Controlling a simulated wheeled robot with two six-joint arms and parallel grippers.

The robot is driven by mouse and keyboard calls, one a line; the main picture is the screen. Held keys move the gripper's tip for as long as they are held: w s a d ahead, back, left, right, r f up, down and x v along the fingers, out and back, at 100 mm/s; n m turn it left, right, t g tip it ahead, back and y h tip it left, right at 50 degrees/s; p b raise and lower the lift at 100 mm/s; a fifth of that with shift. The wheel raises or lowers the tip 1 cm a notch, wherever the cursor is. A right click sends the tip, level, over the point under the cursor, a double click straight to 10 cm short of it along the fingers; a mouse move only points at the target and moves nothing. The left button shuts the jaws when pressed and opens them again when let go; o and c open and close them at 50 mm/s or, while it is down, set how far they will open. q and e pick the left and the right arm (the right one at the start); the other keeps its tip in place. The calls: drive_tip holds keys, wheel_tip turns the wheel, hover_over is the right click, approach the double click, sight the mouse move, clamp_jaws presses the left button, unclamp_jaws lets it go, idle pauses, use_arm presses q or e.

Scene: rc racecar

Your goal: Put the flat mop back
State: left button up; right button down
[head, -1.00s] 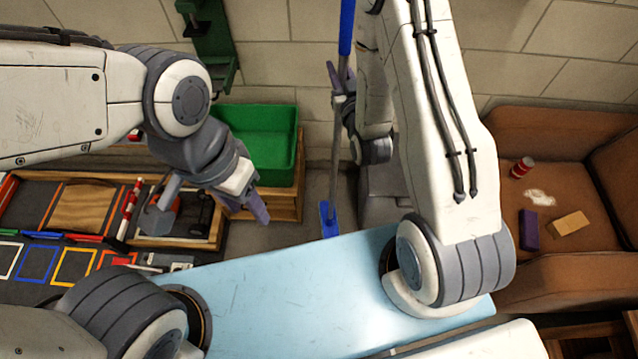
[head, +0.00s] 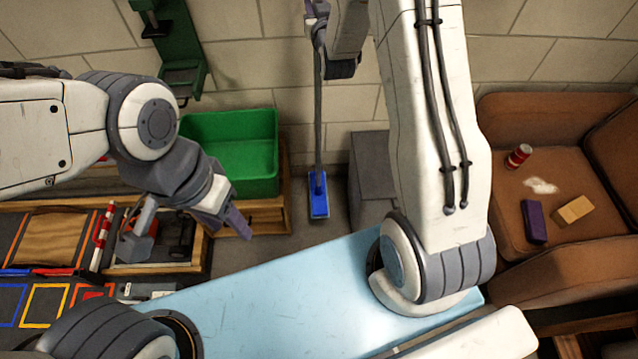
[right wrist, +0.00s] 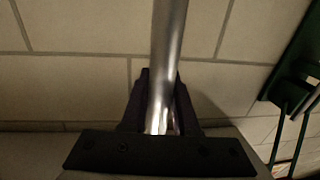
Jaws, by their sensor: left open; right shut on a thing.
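The flat mop has a grey pole (head: 318,115) and a blue flat head (head: 318,196). It stands near upright in the middle of the head view; its upper end is out of the picture. My right gripper (head: 315,12) is at the top edge, shut on the pole. In the right wrist view the silver pole (right wrist: 168,50) runs between the dark fingers. I cannot tell whether the mop head touches the floor. My left gripper (head: 238,224) is open and empty, in front of the wooden cabinet. A green bracket (head: 181,60) is fixed to the wall at the upper left.
A green bin (head: 230,150) sits on a wooden cabinet (head: 262,217) left of the mop. A grey box (head: 372,175) stands to its right. A brown sofa (head: 560,160) with a can (head: 518,156) and blocks is at the right. My light-blue base top fills the front.

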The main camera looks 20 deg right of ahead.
wheel_tip(320, 180, down, 9)
drive_tip(key=shift+w+d, duration=0.35)
drive_tip(key=shift+w, duration=0.1)
idle(0.4)
drive_tip(key=shift+f+b, duration=0.2)
drive_tip(key=shift+b, duration=0.1)
drive_tip(key=c, duration=0.7)
unclamp_jaws()
